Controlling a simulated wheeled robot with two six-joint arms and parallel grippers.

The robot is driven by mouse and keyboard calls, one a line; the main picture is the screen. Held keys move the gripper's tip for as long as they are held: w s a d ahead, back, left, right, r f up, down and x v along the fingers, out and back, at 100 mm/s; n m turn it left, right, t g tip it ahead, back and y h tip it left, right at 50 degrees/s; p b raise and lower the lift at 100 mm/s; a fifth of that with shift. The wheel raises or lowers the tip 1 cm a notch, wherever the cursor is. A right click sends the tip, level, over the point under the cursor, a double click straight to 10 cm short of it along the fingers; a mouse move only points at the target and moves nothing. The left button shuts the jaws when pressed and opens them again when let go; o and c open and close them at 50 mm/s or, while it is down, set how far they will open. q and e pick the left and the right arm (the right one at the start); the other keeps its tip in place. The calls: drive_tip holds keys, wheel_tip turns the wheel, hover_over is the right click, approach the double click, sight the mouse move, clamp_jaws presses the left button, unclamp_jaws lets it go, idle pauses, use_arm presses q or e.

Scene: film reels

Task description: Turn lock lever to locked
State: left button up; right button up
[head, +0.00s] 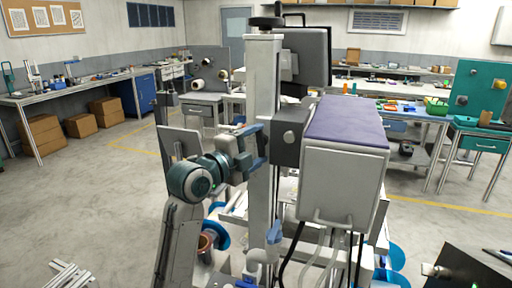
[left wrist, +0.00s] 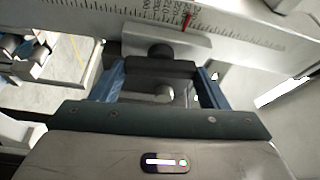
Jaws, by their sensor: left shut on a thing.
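My left gripper (head: 256,148) comes in from the left and reaches the tall pale column (head: 263,80) in the head view. In the left wrist view its two blue fingers (left wrist: 160,85) stand on either side of a dark bar, which looks like the lock lever (left wrist: 160,67). The gripper is shut on it. The lever sits at a dark round hub in front of a pale plate on the column. A printed scale (left wrist: 150,8) with a red mark runs along the column. The lever is hidden in the head view, and I cannot read its locked or unlocked marking.
A pale box with a purple top (head: 345,120) is mounted right of the column, with cables and tubes hanging below. A dark monitor (head: 305,58) stands behind. Blue-rimmed reels sit low around the column. Workbenches line the walls; the grey floor (head: 80,200) at left is mostly clear.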

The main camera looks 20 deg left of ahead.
use_arm(q)
drive_tip(key=shift+m+g, duration=0.3)
drive_tip(key=shift+m, duration=0.3)
drive_tip(key=o, duration=0.7)
drive_tip(key=shift+s+a+f, duration=0.1)
drive_tip(key=shift+s+a, duration=0.1)
drive_tip(key=shift+s, duration=0.25)
drive_tip(key=b+v, duration=0.2)
drive_tip(key=v, duration=0.7)
drive_tip(key=shift+s+b, duration=0.3)
drive_tip(key=shift+s, duration=0.05)
